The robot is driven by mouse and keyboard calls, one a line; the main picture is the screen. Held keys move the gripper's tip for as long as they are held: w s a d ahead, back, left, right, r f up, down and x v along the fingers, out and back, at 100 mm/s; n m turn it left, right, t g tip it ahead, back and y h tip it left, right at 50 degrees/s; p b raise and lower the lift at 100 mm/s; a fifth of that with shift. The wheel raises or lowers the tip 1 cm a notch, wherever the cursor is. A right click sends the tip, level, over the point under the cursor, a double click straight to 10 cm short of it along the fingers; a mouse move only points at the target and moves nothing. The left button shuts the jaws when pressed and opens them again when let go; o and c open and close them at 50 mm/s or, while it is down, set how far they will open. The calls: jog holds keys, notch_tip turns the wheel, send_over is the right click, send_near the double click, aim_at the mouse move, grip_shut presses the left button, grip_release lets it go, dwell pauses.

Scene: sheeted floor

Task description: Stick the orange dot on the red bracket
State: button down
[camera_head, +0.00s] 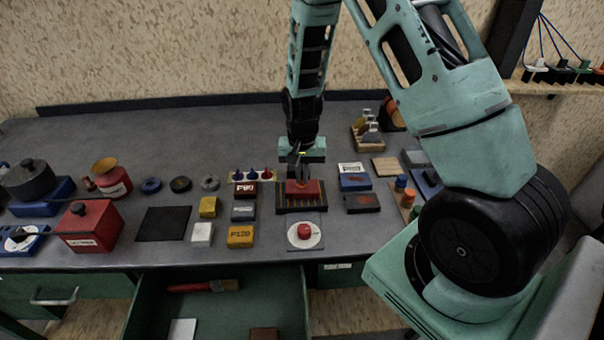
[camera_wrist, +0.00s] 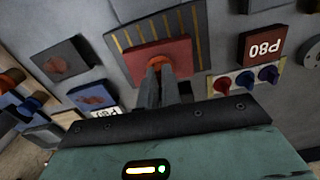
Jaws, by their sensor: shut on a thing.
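The red bracket (camera_head: 308,190) lies on a dark striped tray (camera_head: 301,209) at the middle of the bench. It also shows in the wrist view (camera_wrist: 180,53). My gripper (camera_head: 299,180) points down over the bracket, and its fingers are closed together. In the wrist view the orange dot (camera_wrist: 156,61) shows at the fingertips, against the bracket's face. The fingers hide part of the dot. I cannot tell whether the dot touches the bracket or sits just above it.
A white dish (camera_head: 316,240) with a red round item stands in front of the tray. Labelled blocks, such as the yellow one (camera_head: 240,237), stand to the left. Dark and blue blocks (camera_head: 355,182) stand to the right. An open drawer (camera_head: 265,290) juts out below.

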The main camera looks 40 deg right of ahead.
jog(key=shift+f, duration=0.35)
jog(key=c, duration=1.5)
grip_release()
notch_tip(320, 180, up, 17)
jog(key=shift+r+b, duration=0.2)
jog(key=shift+b, duration=0.95)
